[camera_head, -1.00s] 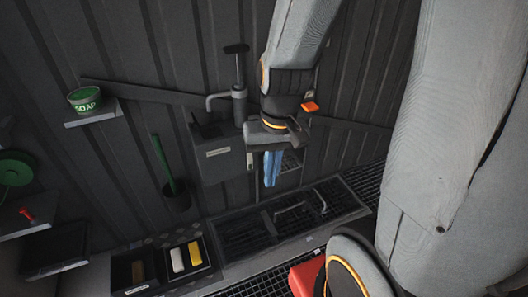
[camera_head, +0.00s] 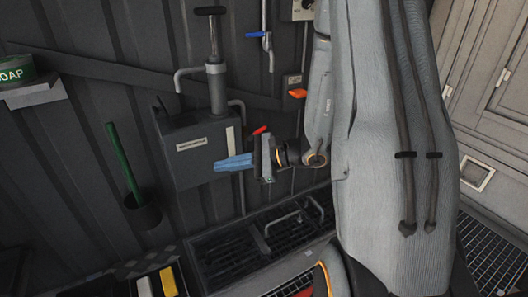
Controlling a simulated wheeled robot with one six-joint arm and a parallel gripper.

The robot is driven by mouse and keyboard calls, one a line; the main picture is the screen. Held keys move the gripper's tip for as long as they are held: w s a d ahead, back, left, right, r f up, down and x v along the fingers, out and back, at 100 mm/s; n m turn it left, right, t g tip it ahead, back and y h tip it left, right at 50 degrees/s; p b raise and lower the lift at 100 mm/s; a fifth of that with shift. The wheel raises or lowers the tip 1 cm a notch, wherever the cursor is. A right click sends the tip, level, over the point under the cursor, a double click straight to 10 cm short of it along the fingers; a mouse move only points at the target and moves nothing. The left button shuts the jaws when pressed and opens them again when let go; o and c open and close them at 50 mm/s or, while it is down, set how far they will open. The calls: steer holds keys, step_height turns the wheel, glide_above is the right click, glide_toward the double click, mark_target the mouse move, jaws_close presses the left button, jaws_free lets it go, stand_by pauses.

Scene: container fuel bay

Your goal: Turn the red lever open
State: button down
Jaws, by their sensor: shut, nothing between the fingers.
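A short red lever handle (camera_head: 259,130) shows just above my gripper's body, in front of the dark wall. Its lower part and pivot are hidden behind my gripper. My gripper (camera_head: 218,164) has blue fingers that point left, close together and empty. They appear in front of the grey wall tank (camera_head: 190,133), near its lower right side. I cannot tell whether the gripper touches the lever or the tank.
A hand pump (camera_head: 215,85) stands on the tank. An orange handle (camera_head: 298,93) and a blue-handled tap (camera_head: 256,35) are on the wall to the right. A brush (camera_head: 124,160) stands in a holder at left. A grated tray (camera_head: 225,255) lies below.

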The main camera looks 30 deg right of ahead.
steer(key=w+d+f+m+t+h+b, duration=0.3)
steer(key=w+d+f+m+h+b, duration=0.15)
steer(key=d, duration=0.45)
steer(key=w+d+f+m+t+h+b, duration=0.3)
steer(key=d+f+t, duration=0.15)
steer(key=d, duration=0.35)
steer(key=w+d+f+m+t+h+b, duration=0.3)
steer(key=d+f+m+b, duration=0.15)
steer(key=d, duration=0.45)
steer(key=w+a+r+b, duration=0.2)
steer(key=w+r, duration=0.1)
steer(key=w, duration=0.7)
steer(key=shift+w+r+n, duration=0.3)
steer(key=shift+r+n, duration=0.1)
steer(key=shift+d, duration=0.1)
steer(key=shift+r+n, duration=0.1)
steer(key=shift+n, duration=0.2)
